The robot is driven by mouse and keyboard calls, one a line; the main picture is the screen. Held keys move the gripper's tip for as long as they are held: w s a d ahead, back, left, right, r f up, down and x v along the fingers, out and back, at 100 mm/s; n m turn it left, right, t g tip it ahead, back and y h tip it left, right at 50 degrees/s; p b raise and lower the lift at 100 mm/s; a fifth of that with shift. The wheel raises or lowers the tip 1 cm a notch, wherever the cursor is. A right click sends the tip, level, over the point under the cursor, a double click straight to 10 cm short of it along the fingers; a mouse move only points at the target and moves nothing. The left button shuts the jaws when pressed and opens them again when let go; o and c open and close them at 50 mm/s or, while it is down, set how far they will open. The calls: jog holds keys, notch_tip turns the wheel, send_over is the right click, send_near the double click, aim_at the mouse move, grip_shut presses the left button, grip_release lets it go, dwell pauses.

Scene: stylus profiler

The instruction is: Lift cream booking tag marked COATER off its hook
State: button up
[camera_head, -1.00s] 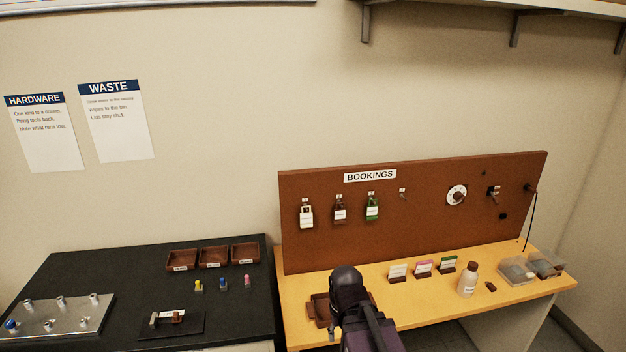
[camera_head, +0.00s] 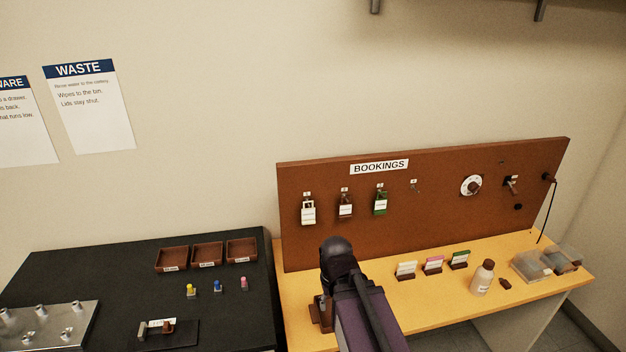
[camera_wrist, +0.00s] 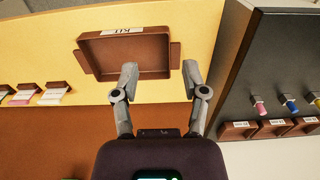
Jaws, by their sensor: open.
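The cream booking tag (camera_head: 308,214) hangs on the leftmost hook of the brown BOOKINGS board (camera_head: 420,235); its lettering is too small to read. A brown tag (camera_head: 346,208) and a green tag (camera_head: 380,204) hang to its right, and a small hook (camera_head: 414,184) beyond them carries no tag. In the head view my arm stands in front of the board, lower and right of the cream tag, and its fingers are hidden. In the wrist view my gripper (camera_wrist: 160,72) is open with nothing between its fingers, over the front of a brown KIT tray (camera_wrist: 125,56). The cream tag is not seen there.
The yellow bench (camera_head: 410,301) carries several small card stands (camera_head: 406,270), a bottle (camera_head: 483,278) and clear boxes (camera_head: 532,266) at right. A black bench (camera_head: 100,268) at left holds brown trays (camera_head: 207,254) and small coloured parts. The board's face around the tags is clear.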

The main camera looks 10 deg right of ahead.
jog(key=shift+s+a, duration=0.1)
jog(key=o, duration=0.6)
jog(key=shift+w+r, duration=0.15)
jog(key=shift+w, duration=0.05)
jog(key=t+p, duration=0.5)
jog(key=p, duration=1.6)
send_near(308, 203)
jog(key=shift+s+r, duration=0.15)
jog(key=shift+r, duration=0.55)
jog(key=shift+f, duration=0.15)
jog(key=shift+g, duration=0.3)
jog(key=b+x, duration=1.2)
jog(key=x, duration=0.1)
jog(key=shift+f+b, duration=0.2)
jog(key=shift+b, duration=0.15)
